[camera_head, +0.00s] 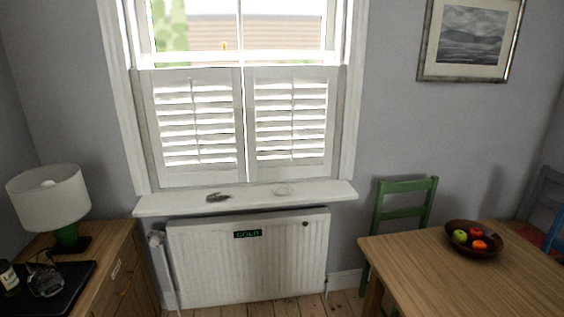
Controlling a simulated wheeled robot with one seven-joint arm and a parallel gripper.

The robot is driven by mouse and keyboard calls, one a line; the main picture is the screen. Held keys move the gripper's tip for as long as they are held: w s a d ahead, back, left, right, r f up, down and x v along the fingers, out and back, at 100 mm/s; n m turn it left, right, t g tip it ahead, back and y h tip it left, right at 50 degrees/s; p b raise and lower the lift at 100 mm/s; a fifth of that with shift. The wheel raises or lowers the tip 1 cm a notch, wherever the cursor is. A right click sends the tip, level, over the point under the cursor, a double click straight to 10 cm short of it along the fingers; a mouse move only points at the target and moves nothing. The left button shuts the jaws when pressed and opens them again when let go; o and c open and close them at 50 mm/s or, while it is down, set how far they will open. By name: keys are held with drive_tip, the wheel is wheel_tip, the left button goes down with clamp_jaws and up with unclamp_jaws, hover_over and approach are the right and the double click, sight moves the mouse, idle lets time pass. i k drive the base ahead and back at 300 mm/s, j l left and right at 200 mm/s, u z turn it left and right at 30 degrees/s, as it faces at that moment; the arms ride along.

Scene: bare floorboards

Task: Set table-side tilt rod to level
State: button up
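The window has two white louvred shutter panels. The table-side panel (291,122) is on the right, on the side of the wooden table (470,278). Its slats show with bright gaps between them. Its thin tilt rod is too faint to make out clearly, and I cannot tell the exact slat angle. The other panel (199,122) is on the left, on the lamp side, and also shows bright gaps between its slats. Both panels look closed flat across the lower window. My gripper is not in view.
A white sill (245,198) juts out below the shutters, holding a small dark object (218,197) and a pale dish (282,191). A radiator (250,262) stands beneath. A green chair (405,212) and a fruit bowl (473,252) are right; a lamp (50,195) is left.

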sight(269, 118)
drive_tip(key=i+l, duration=0.15)
drive_tip(key=i, duration=1.95)
drive_tip(key=i+l+u, duration=0.15)
drive_tip(key=i, duration=0.4)
